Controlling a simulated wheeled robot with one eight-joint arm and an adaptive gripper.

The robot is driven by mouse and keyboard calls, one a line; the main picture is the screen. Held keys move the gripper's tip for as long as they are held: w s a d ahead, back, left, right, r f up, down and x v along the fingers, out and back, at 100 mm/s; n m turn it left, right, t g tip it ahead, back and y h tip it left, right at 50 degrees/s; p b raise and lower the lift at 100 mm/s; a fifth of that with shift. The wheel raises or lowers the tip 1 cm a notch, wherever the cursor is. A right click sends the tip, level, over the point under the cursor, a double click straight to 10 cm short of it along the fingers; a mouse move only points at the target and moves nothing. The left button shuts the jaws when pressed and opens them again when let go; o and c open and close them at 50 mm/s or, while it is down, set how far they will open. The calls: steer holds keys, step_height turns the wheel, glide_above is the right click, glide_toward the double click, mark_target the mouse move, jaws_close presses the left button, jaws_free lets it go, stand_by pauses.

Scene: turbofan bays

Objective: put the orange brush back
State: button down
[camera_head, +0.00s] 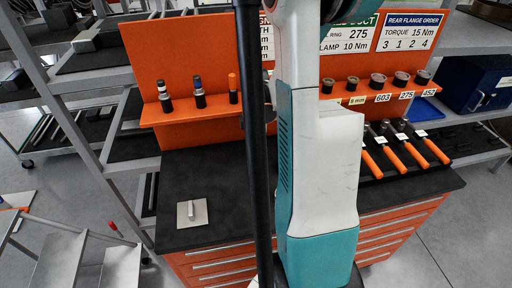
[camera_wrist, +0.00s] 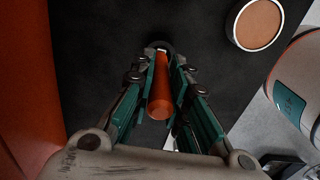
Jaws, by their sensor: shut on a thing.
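My gripper (camera_wrist: 162,90) is shut on an orange cylindrical thing, which I take to be the orange brush (camera_wrist: 159,96). Its orange end faces the wrist camera, and a dark ring shows at its far end. A dark worktop lies beyond it in the wrist view. In the head view my arm hides the gripper and the held thing. An orange rack (camera_head: 137,45) stands at the back of the bench.
A small metal plate with a raised block (camera_head: 192,212) lies on the bench top (camera_head: 225,205) at left. Several orange-handled tools (camera_head: 411,152) lie at right below labelled round pieces (camera_head: 402,79). A blue box (camera_head: 478,84) sits on the right shelf. The front-left bench top is otherwise clear.

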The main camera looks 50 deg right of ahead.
steer(key=shift+f+b, duration=0.8)
steer(key=shift+f, duration=0.1)
stand_by(0.4)
steer(key=c, duration=1.5)
jaws_free()
step_height(320, 180, up, 12)
steer(key=shift+w+a, duration=0.1)
